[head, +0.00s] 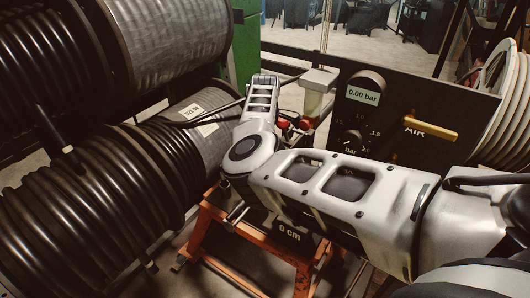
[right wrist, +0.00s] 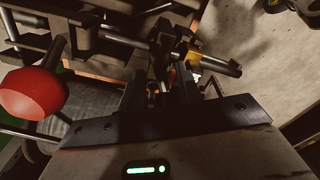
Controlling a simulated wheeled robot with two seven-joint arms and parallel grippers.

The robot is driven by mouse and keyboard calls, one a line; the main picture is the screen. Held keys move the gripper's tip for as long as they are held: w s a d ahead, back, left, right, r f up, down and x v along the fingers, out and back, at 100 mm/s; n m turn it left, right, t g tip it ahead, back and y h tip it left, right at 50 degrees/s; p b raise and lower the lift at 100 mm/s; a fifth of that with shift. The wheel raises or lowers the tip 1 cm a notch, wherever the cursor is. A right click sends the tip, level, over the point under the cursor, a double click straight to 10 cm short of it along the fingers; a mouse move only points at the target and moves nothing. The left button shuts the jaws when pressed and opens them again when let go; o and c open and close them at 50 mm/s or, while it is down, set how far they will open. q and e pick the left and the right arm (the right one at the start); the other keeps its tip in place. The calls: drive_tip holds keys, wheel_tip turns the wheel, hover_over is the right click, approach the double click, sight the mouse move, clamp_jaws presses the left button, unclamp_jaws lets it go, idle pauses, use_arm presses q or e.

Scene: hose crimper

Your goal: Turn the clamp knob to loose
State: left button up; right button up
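My right arm reaches in from the right in the head view, and its far end covers part of the crimper bench. My right gripper (right wrist: 160,92) shows in the right wrist view, with two dark fingers standing apart. Small dark and brass-coloured parts show in the gap; I cannot tell whether a finger touches them. I cannot make out the clamp knob for certain in this dark area. A red ball handle (right wrist: 32,93) is left of the fingers. Small red parts (head: 283,123) show beside my arm in the head view. My left gripper is not in view.
Large hose reels (head: 75,190) fill the left. A black panel (head: 400,110) with a 0.00 bar display, a dial (head: 352,141) and a brass AIR lever (head: 431,130) stands right of the arm. An orange frame (head: 207,222) is below. Bars lie close around the right fingers.

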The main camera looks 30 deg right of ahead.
drive_tip(key=shift+f, duration=0.45)
clamp_jaws()
